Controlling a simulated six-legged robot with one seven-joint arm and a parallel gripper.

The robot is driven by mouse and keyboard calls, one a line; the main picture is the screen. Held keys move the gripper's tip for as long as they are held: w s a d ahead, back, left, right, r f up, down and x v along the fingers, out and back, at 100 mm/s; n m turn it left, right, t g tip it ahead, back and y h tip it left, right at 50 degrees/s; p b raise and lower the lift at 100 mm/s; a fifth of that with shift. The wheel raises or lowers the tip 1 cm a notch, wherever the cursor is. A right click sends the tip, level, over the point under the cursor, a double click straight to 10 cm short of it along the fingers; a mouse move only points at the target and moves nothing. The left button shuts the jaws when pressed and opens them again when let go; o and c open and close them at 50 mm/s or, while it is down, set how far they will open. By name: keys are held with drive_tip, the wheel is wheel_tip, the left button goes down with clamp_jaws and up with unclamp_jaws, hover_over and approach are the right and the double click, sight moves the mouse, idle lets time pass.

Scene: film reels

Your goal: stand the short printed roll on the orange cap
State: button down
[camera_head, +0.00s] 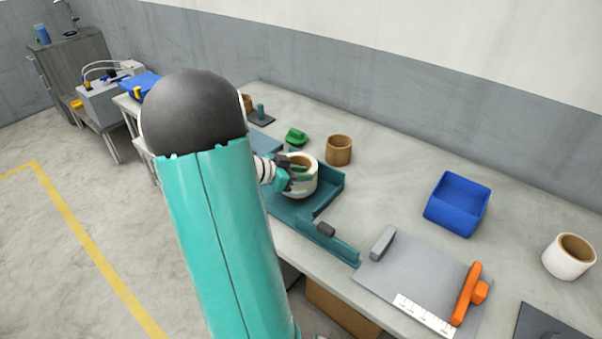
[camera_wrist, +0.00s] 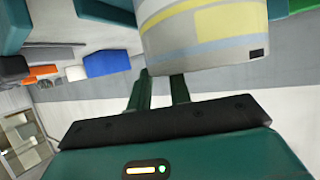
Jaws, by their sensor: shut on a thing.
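My gripper (camera_head: 284,174) is shut on the printed roll (camera_head: 308,184), a short white roll with a brown core, at the teal tray. In the wrist view my fingers (camera_wrist: 163,76) meet the edge of the roll (camera_wrist: 205,32), which shows yellow and blue-grey print and a small black mark. I cannot tell whether the roll touches the tray below it. No orange cap can be made out.
The teal tray (camera_head: 329,244) has raised walls. A brown roll (camera_head: 339,155) and a green cap-like piece (camera_head: 296,137) stand behind. A blue bin (camera_head: 456,207), grey board (camera_head: 405,277) and another white roll (camera_head: 567,263) lie to the right. Bare bench separates them.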

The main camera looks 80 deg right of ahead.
drive_tip(key=shift+f, duration=0.55)
drive_tip(key=c, duration=1.6)
unclamp_jaws()
drive_tip(key=shift+o, duration=0.2)
drive_tip(key=shift+w, duration=0.1)
drive_tip(key=v, duration=1.1)
